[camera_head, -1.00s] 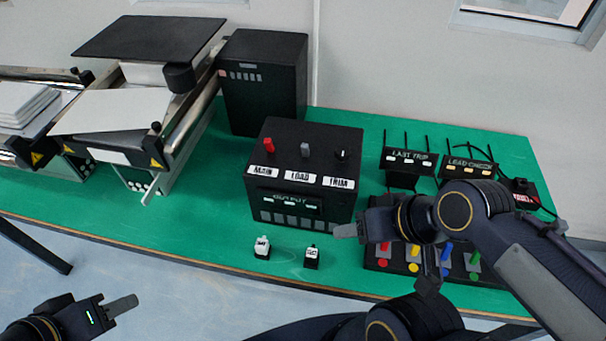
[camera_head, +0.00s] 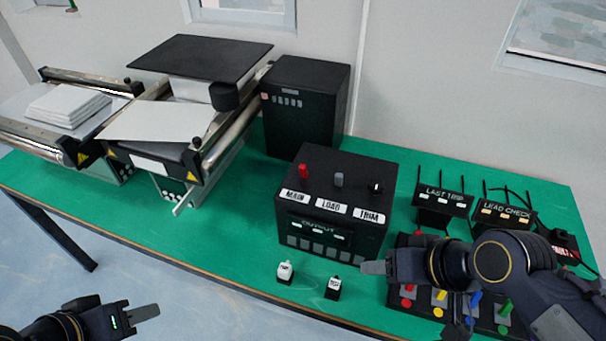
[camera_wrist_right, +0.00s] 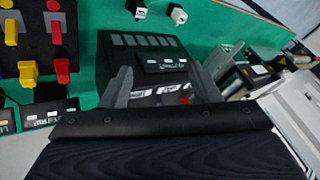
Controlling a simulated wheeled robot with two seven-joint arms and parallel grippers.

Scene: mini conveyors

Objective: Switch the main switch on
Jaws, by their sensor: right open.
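The main switch (camera_head: 303,171) is a red toggle on top of a black control box (camera_head: 345,200), above the label MAIN. A grey LOAD toggle and a TRIM knob sit beside it. In the right wrist view the box (camera_wrist_right: 150,55) appears upside down between the fingers, with a small red part (camera_wrist_right: 185,100) low in the picture. My right gripper (camera_head: 375,267) is by the box's front right corner, apart from the red toggle. Its fingers are spread and empty in the wrist view (camera_wrist_right: 165,82). My left gripper (camera_head: 145,313) is low at the left, off the table; its jaw gap is hidden.
Two small blocks (camera_head: 285,272) (camera_head: 333,287) stand in front of the box. A panel with coloured levers (camera_head: 440,295) lies under my right arm. Labelled stands (camera_head: 443,201) are behind it. Conveyors (camera_head: 160,145) and a black cabinet (camera_head: 305,110) fill the left and back.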

